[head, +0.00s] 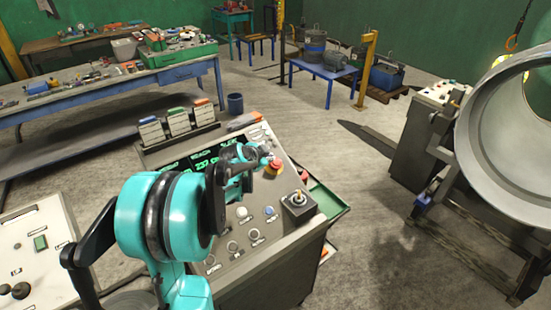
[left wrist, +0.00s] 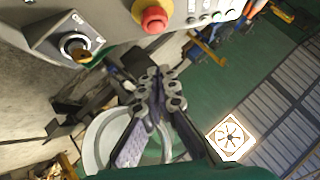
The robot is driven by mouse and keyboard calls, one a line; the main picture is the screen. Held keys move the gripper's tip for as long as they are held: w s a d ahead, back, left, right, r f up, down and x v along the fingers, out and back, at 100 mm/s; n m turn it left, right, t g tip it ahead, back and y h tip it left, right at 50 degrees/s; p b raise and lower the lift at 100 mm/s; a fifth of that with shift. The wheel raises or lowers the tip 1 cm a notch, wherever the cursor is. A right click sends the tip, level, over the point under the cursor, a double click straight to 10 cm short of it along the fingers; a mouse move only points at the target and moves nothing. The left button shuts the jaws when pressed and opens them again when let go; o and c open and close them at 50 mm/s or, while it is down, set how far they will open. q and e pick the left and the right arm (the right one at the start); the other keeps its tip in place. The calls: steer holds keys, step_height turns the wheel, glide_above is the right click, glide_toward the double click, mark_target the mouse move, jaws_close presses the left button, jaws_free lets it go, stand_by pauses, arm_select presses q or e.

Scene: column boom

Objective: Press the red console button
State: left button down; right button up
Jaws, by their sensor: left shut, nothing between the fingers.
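The red console button (head: 274,167) is a mushroom cap on a yellow collar, on the right part of the sloped console (head: 225,262). It also shows at the top of the left wrist view (left wrist: 153,18). My left gripper (head: 261,154) is close to the button in the head view, just up and left of it. In the left wrist view the closed, empty fingers (left wrist: 157,76) lie below the button with a visible gap in the picture. I cannot judge the depth between them. My right gripper is in neither view.
A green display (head: 205,163) is partly hidden by my left arm. A large grey pipe (head: 478,130) on a stand is at the right. Open floor (head: 290,110) lies behind the console.

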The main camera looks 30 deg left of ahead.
arm_select(q)
steer(key=b, duration=0.1)
glide_above(279, 161)
steer(key=s+d, duration=0.2)
steer(key=s, duration=0.2)
step_height(279, 161, down, 6)
steer(key=shift+w+a+f, duration=0.15)
steer(key=shift+a+f, duration=0.1)
steer(key=shift+f, duration=0.35)
steer(key=shift+w+a+f, duration=0.15)
steer(key=shift+a+f, duration=0.1)
steer(key=shift+f, duration=0.35)
steer(key=shift+w+a+f, duration=0.1)
steer(key=shift+a+f, duration=0.3)
steer(key=shift+f, duration=0.15)
steer(key=shift+b, duration=0.35)
